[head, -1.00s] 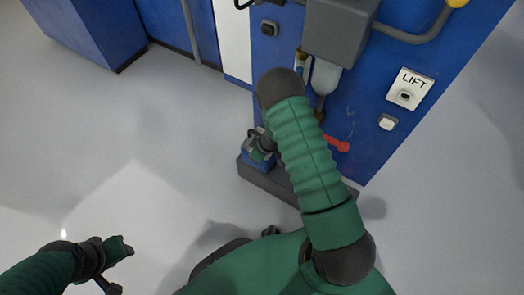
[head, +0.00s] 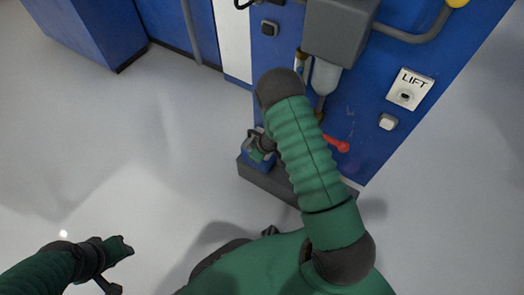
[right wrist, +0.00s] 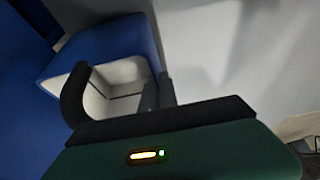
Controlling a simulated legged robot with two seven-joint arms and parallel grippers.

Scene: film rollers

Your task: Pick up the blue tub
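The blue tub (head: 259,164) stands on the dark grey ledge (head: 275,183) at the foot of the blue cabinet. My right gripper (head: 262,146) is down at its top, partly hidden by my arm. In the right wrist view the tub (right wrist: 110,40) shows blue outer walls and a pale, empty-looking inside. The fingers of my right gripper (right wrist: 118,95) are apart: one curved finger overlaps the tub's opening at left, the other is by its right wall. Firm contact cannot be made out. My left gripper (head: 122,268) is open and empty at the lower left.
The blue cabinet (head: 350,140) rises behind the ledge, with a grey box (head: 340,28), a bottle (head: 326,76), a red handle (head: 335,143) and a LIFT switch plate (head: 410,90). The grey floor (head: 130,150) to the left is clear.

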